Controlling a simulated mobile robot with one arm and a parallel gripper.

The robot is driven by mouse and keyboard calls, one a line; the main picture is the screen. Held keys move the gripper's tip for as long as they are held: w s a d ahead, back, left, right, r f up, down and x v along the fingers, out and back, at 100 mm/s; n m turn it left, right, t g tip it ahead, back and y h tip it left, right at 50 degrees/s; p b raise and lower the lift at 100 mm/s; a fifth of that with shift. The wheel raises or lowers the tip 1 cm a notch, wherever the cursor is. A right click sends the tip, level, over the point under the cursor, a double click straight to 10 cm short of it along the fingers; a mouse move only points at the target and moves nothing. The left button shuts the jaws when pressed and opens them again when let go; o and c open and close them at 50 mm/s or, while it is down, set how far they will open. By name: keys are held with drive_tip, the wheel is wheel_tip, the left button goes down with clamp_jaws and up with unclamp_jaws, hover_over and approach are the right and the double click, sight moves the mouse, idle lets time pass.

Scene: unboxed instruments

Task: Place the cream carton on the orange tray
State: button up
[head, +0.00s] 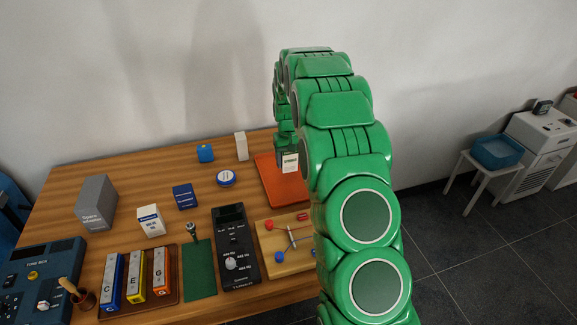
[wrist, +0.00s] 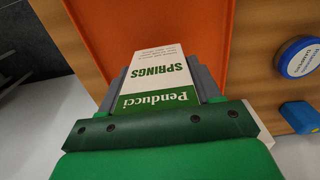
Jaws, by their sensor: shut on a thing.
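The cream carton (head: 290,163) has a green band and reads "Penducci SPRINGS" in the wrist view (wrist: 158,70). My gripper (wrist: 160,85) is shut on it, with a grey finger along each side. The orange tray (head: 283,190) lies at the table's back right. In the wrist view the tray (wrist: 150,22) shows behind and beside the carton. The carton is over the tray; I cannot tell whether it touches the tray's surface. My arm covers the tray's right side in the head view.
A round blue-and-white tin (head: 226,178), a blue box (head: 205,153) and a tall white block (head: 241,146) stand left of the tray. A black meter (head: 236,255) and a wooden board (head: 285,262) with small parts lie in front. The wall is close behind.

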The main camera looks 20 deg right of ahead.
sight(288, 165)
drive_tip(key=shift+w+f, duration=0.15)
drive_tip(key=shift+f, duration=1.6)
drive_tip(key=shift+f, duration=0.15)
drive_tip(key=o, duration=1.1)
